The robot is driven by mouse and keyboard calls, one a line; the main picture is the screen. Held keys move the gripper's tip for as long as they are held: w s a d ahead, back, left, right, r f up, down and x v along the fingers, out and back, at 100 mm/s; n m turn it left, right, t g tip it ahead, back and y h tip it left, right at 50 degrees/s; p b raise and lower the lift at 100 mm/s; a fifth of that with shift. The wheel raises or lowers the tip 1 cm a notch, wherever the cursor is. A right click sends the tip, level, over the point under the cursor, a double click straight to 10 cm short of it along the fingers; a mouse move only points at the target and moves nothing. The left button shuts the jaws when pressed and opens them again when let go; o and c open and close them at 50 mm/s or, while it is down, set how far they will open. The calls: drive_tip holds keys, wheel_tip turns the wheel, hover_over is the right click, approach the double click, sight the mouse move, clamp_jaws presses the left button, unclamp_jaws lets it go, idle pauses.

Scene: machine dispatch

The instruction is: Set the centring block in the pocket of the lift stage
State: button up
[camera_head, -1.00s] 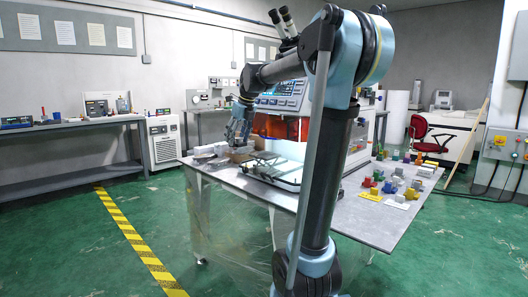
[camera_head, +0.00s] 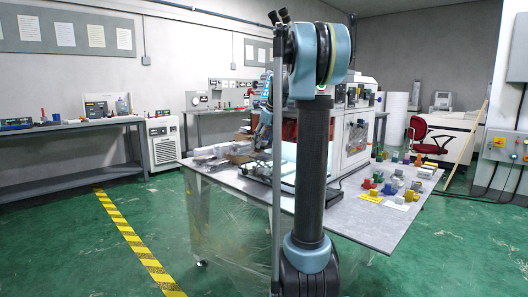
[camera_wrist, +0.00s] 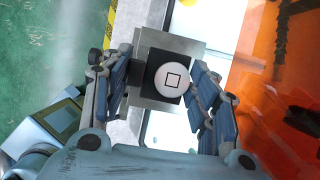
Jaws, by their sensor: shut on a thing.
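In the wrist view, my gripper (camera_wrist: 162,82) is shut on a grey metal block (camera_wrist: 150,105), which looks like the centring block. Its face has a dark square panel with a white disc and a small black square outline. One finger stands at each side of it; the exact contact is hard to see. In the head view, my gripper (camera_head: 263,132) is beside the machine, small and partly behind my arm, and the block cannot be made out there.
An orange translucent panel (camera_wrist: 285,70) is close on the right in the wrist view. The machine (camera_head: 356,140) is partly hidden by my arm. Grey blocks (camera_head: 212,152) lie on the table's left, and coloured pieces (camera_head: 390,187) on its right. The table's front right (camera_head: 355,215) is clear.

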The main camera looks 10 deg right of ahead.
sight(265, 146)
wheel_tip(265, 146, down, 3)
drive_tip(key=shift+f, duration=0.15)
drive_tip(key=shift+w+d+f, duration=0.15)
drive_tip(key=shift+f, duration=0.25)
drive_tip(key=o, duration=1.2)
